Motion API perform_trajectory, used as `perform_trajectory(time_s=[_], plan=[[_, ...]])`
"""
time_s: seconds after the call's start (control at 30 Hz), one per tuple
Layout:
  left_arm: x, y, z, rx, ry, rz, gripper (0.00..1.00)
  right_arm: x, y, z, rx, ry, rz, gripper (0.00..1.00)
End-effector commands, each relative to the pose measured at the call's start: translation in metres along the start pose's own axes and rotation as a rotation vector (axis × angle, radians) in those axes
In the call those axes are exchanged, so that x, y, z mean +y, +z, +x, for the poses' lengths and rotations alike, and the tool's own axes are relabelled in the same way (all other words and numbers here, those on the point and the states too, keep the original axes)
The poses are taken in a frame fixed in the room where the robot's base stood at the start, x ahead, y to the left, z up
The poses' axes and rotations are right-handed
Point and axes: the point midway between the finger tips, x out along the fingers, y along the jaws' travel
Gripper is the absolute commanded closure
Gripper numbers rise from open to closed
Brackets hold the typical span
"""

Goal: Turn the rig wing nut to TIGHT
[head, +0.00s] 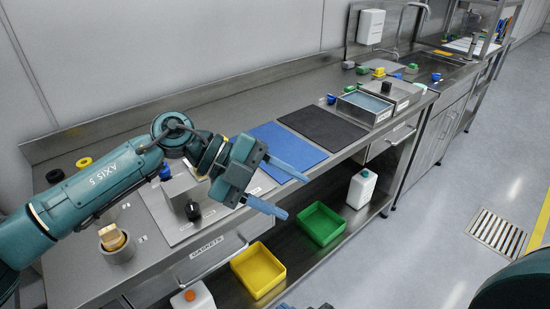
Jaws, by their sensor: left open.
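My left gripper (297,197) is open and empty, with its two blue fingers spread apart over the front of the bench. A metal rig block (178,190) stands on a steel plate just left of the gripper. A black knob (193,211) is on its front, and a small blue part (165,172) shows at its top left. I cannot tell which part is the wing nut or read a TIGHT mark. My arm and gripper hide part of the rig's right side. The fingers appear clear of the rig. My right gripper is not visible.
A blue mat (275,150) and a black mat (325,128) lie right of the rig. A grey cup with a wooden-looking piece (113,240) stands at left. Green (320,224) and yellow (258,270) bins sit on the lower shelf. A metal tray (364,108) stands farther back.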

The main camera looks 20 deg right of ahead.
Motion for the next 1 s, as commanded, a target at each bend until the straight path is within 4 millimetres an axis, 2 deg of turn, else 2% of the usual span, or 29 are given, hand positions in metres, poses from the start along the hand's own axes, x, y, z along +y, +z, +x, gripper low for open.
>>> perform_trajectory(time_s=[0.2, 0.4, 0.63, 1.0], plan=[[-0.026, -0.031, -0.009, 0.111, -0.293, -0.013, 0.48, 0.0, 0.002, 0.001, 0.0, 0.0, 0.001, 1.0], [-0.041, -0.046, -0.031, 0.157, -0.487, -0.027, 0.48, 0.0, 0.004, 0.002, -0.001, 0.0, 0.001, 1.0], [-0.046, -0.051, -0.043, 0.172, -0.568, -0.035, 0.48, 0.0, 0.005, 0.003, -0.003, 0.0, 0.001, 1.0], [-0.046, -0.052, -0.043, 0.172, -0.57, -0.034, 0.48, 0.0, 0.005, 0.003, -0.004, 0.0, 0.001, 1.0]])
